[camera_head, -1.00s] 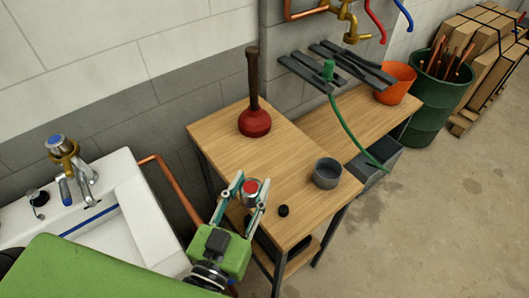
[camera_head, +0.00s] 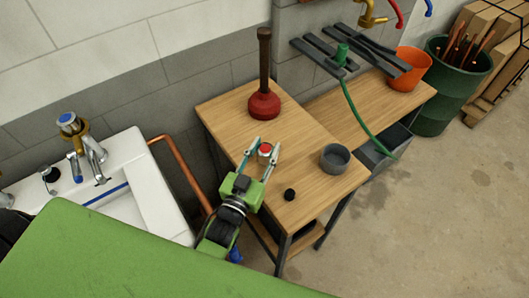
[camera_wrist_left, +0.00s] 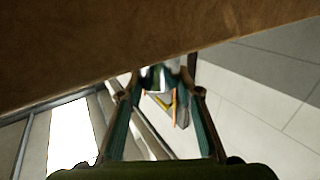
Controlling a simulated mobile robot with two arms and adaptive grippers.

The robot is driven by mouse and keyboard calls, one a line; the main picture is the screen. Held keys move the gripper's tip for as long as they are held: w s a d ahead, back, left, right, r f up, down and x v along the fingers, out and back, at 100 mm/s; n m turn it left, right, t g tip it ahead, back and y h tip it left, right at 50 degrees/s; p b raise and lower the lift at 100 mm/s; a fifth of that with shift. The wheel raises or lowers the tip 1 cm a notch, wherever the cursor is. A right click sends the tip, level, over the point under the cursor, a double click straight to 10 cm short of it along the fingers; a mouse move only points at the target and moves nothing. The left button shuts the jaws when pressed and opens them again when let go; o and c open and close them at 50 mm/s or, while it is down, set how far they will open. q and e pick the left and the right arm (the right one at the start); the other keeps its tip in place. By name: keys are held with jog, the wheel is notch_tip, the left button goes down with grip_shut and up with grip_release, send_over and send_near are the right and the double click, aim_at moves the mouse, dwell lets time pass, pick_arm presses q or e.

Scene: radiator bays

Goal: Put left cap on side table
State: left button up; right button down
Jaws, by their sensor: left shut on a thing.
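A small chrome cap with a red top (camera_head: 265,149) is held between the fingertips of my left gripper (camera_head: 263,152). The left gripper is shut on it. In the head view they are over the left part of the wooden side table (camera_head: 228,112); I cannot tell whether the cap touches the top. In the left wrist view the shiny cap (camera_wrist_left: 160,78) shows between the green fingers, and the brown wood fills the upper part. My right gripper is not in view.
On the table stand a red plunger (camera_head: 263,104), a grey bowl (camera_head: 335,158) and a small black piece (camera_head: 290,194). A green hose (camera_head: 365,130) hangs at right.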

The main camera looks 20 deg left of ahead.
aim_at(262, 158)
pick_arm(q)
jog(key=shift+f, duration=0.8)
jog(key=shift+f, duration=0.2)
jog(key=o, duration=1.1)
jog(key=shift+o, duration=0.2)
jog(key=shift+r, duration=0.15)
jog(key=s, duration=0.5)
jog(key=s+b, duration=0.1)
jog(key=s, duration=0.1)
jog(key=shift+s+a, duration=0.25)
jog(key=shift+a, duration=0.1)
